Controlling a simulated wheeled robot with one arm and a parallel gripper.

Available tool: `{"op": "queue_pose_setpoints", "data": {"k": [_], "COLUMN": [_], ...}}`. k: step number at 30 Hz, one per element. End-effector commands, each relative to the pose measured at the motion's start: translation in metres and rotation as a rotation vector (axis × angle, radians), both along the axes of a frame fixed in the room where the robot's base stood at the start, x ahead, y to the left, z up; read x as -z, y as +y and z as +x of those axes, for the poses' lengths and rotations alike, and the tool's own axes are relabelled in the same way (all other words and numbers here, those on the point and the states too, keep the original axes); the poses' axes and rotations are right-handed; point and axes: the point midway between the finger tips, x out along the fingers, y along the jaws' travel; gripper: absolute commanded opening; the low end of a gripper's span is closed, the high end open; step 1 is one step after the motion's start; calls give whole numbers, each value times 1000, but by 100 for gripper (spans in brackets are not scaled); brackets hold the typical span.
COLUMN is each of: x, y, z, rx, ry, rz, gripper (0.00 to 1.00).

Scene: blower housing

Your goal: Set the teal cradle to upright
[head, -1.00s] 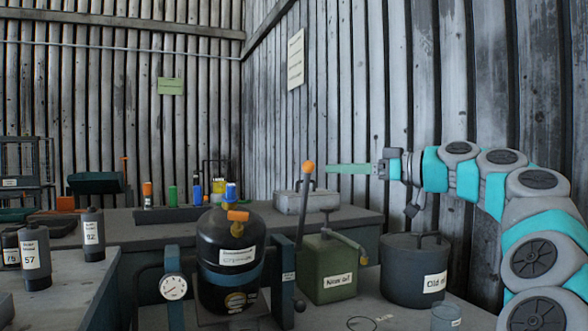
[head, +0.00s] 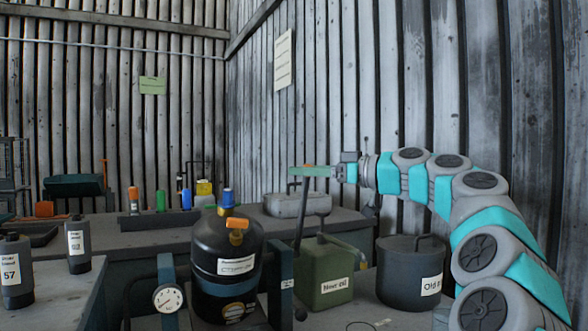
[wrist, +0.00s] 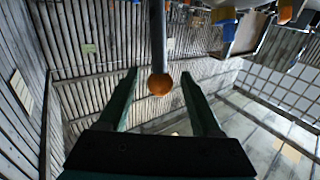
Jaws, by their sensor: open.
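The teal cradle (head: 168,290) appears to be the dark blue-teal frame around the black vessel (head: 228,262). The vessel looks about upright in it, though I cannot judge the exact tilt. A lever (head: 300,222) rises on the frame's right side, nearly upright. Its orange knob (wrist: 160,84) shows in the wrist view between the tips of my gripper (wrist: 160,75), with a gap on both sides. In the head view, the green fingers of my gripper (head: 308,172) are level with the knob and mostly cover it. The gripper is open and holds nothing.
A green "New oil" can (head: 323,270) and a dark "Old oil" pot (head: 408,272) stand right of the cradle, below my arm. A round gauge (head: 168,299) sits at its left post. Bottles (head: 78,244) stand on the left bench. The wall is behind.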

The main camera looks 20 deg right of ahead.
Motion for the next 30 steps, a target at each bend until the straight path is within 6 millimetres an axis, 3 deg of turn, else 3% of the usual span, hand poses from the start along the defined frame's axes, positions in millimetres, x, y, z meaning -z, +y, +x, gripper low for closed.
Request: {"op": "queue_pose_setpoints", "data": {"k": [6,15,30], "x": [0,0,0], "y": [19,21,21], "z": [23,27,26], "rx": [-4,-2,-2], "ry": [2,1,1], "rz": [0,1,0], "gripper": [66,66,10]}}
